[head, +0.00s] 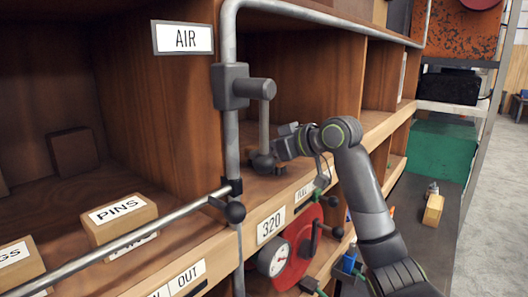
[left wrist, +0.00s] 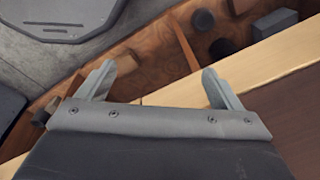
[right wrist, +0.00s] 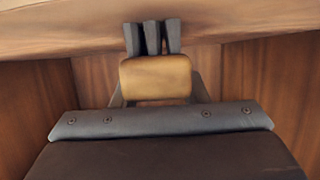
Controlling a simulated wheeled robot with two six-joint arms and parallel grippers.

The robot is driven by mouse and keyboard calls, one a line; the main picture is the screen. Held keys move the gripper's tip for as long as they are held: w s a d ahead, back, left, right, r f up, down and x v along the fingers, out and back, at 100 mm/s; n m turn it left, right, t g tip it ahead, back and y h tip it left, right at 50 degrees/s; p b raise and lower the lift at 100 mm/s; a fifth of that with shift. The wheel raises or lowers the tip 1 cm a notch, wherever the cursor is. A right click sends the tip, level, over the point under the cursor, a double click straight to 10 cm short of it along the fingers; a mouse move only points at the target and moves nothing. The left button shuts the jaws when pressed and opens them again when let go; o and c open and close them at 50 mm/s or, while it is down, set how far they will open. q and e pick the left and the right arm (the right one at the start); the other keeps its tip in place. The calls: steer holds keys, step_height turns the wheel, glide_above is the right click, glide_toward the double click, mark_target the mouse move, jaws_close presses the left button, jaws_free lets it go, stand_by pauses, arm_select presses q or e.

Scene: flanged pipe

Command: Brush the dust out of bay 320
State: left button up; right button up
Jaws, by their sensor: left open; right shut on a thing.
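Bay 320 is the wooden compartment above the 320 label (head: 270,226) in the head view. My right gripper (head: 277,152) reaches into its front, behind the hanging lever. In the right wrist view my right gripper (right wrist: 157,92) is shut on a brush (right wrist: 155,78) with a tan wooden block and dark bristles. The bristles point away from the gripper, close to a wooden surface at the top of that view. I cannot make out any dust. My left gripper (left wrist: 158,90) is open and empty in the left wrist view; the head view does not show it.
A grey upright pipe (head: 231,145) stands at the bay's left front, with a clamp and a ball-ended lever (head: 264,125). A horizontal rod (head: 120,242) crosses the left bay, before a PINS box (head: 118,216). A red wheel (head: 298,250) and gauge (head: 273,258) sit below.

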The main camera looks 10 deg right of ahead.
steer(key=shift+s+a, duration=0.7)
steer(key=shift+a, duration=0.25)
steer(key=shift+s+a, duration=0.7)
steer(key=shift+a, duration=0.25)
steer(key=shift+s+a, duration=0.7)
steer(key=shift+a, duration=0.2)
steer(key=shift+s+a, duration=0.7)
steer(key=shift+a, duration=0.15)
steer(key=shift+w+d, duration=0.75)
steer(key=shift+d, duration=0.2)
steer(key=shift+w+d, duration=0.7)
steer(key=shift+d, duration=0.25)
steer(key=shift+r, duration=1.5)
